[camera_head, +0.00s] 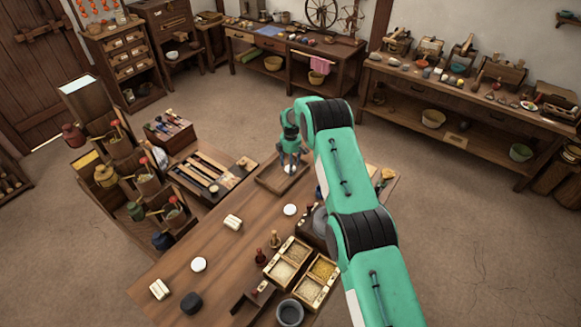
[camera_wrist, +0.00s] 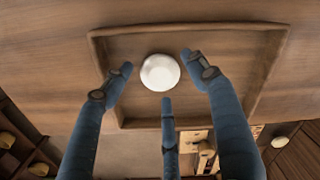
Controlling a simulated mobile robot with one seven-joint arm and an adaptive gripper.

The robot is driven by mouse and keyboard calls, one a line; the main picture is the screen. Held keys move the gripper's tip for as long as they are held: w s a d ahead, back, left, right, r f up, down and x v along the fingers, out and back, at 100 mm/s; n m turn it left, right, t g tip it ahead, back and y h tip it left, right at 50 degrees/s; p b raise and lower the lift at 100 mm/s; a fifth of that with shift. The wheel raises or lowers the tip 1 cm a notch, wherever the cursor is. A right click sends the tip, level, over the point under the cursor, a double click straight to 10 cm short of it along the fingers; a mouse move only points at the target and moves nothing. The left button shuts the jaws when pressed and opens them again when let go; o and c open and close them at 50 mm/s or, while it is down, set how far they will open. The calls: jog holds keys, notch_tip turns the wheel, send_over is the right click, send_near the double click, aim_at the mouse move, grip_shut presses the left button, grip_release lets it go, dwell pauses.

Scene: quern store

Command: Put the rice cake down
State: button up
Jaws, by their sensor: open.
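A white round rice cake (camera_wrist: 160,72) lies in a shallow wooden tray (camera_wrist: 196,29), near the middle of its floor in the wrist view. My gripper (camera_wrist: 158,77) is open, with its blue-grey fingers spread around the rice cake and their tips apart from it. In the head view, my gripper (camera_head: 291,164) points down over the tray (camera_head: 268,186) at the table's far end. The rice cake (camera_head: 290,170) shows there as a small white patch between the fingers.
Two more white discs (camera_head: 290,209) (camera_head: 198,264) and white blocks (camera_head: 233,222) (camera_head: 159,289) lie on the wooden table (camera_head: 215,285). Open grain boxes (camera_head: 290,262) and a dark bowl (camera_head: 290,313) stand nearer. A tool rack (camera_head: 207,172) is left of the tray.

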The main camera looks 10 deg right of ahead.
notch_tip(320, 180, up, 11)
jog(key=shift+r, duration=0.15)
dwell(0.4)
dwell(0.7)
